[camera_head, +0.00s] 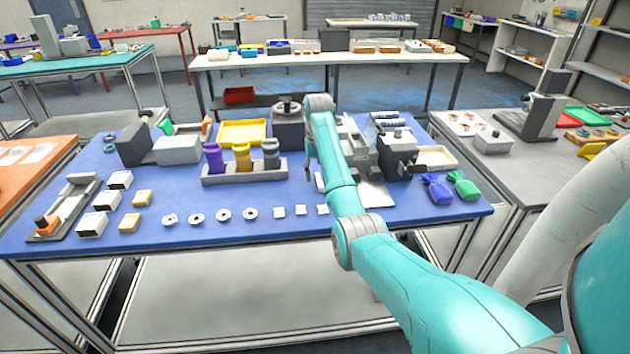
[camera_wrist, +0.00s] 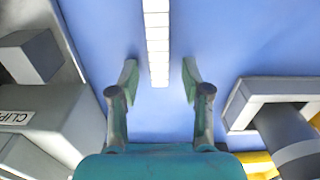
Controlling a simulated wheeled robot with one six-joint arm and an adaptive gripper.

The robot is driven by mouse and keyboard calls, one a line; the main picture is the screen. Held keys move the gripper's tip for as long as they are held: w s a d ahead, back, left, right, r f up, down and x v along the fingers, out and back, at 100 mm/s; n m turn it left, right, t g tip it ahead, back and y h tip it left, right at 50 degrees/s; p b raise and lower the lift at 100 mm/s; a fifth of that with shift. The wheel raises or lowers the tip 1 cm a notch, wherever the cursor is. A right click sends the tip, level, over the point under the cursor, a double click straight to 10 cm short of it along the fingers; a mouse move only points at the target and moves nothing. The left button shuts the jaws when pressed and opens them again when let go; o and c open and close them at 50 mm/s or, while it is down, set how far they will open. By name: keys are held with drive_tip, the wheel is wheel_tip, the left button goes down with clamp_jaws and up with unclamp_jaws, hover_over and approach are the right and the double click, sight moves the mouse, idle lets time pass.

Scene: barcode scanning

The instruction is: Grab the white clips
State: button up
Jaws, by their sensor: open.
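The white clips (camera_wrist: 156,40) form a narrow, segmented white strip lying on the blue table top. In the wrist view the strip runs from the top edge down to between my fingers. My gripper (camera_wrist: 159,80) is open, with one finger on each side of the strip's near end and blue table showing between strip and fingers. In the head view my gripper (camera_head: 309,170) hangs over the middle of the table, and a bit of the white strip (camera_head: 319,183) shows beside my arm, which hides the rest.
A grey box with a label reading "CLIP" (camera_wrist: 16,118) stands left in the wrist view. A grey holder (camera_head: 245,174) with purple, yellow and grey cylinders stands left of my gripper. A yellow tray (camera_head: 242,132) lies behind. Washers and white squares (camera_head: 279,212) line the front.

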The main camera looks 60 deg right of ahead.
clamp_jaws()
idle(0.4)
